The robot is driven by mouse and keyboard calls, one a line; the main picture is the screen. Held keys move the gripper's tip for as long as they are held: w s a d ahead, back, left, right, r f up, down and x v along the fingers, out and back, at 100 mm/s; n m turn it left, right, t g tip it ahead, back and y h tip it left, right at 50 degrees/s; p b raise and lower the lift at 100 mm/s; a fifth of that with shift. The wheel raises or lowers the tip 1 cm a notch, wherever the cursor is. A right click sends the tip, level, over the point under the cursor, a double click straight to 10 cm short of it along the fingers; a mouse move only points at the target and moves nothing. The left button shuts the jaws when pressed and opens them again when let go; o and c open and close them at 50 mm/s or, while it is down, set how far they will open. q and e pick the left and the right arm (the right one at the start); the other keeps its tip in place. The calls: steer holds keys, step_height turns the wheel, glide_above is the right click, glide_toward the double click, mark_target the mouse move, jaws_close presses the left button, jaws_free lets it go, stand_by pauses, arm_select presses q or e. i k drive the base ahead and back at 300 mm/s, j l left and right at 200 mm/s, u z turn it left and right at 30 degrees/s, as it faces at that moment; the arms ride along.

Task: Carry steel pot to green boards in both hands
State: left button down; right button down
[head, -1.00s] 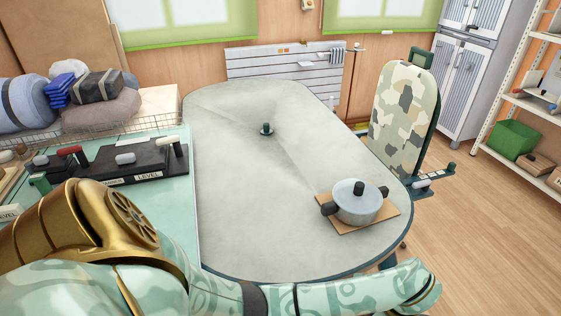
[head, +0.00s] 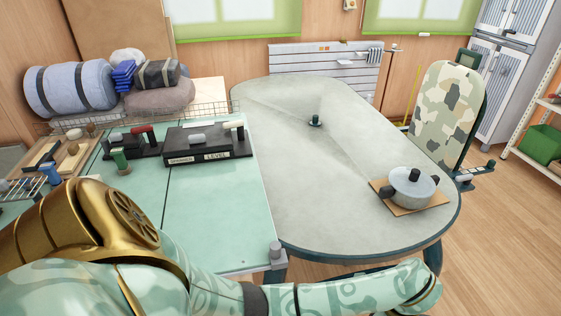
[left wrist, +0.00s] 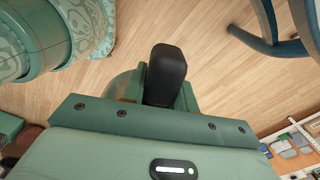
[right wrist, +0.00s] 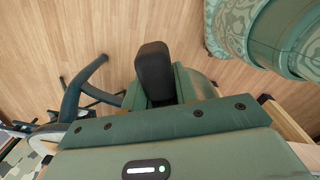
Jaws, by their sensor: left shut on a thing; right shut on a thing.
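My left gripper (left wrist: 165,78) is shut, with a black rounded block showing at its fingers in the left wrist view. My right gripper (right wrist: 156,75) looks the same in the right wrist view and is shut too. Both are out of the head view. The pale green boards (head: 215,215) form the worktop at the left in the head view, with a clear front part.
A grey lidded pot (head: 414,186) with black handles stands on a thin brown board (head: 435,206) on the grey oval table (head: 320,190). Black blocks (head: 205,143) stand at the boards' back. A grey knob (head: 276,249) marks their front right corner. A camouflage-backed chair (head: 445,105) stands right.

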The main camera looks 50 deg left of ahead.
mark_target(183, 227)
steer(key=k+u, duration=0.1)
steer(key=u, duration=0.35)
steer(key=j+u, duration=0.1)
steer(key=u, duration=0.4)
steer(key=k+j+u, duration=0.1)
steer(key=u, duration=0.35)
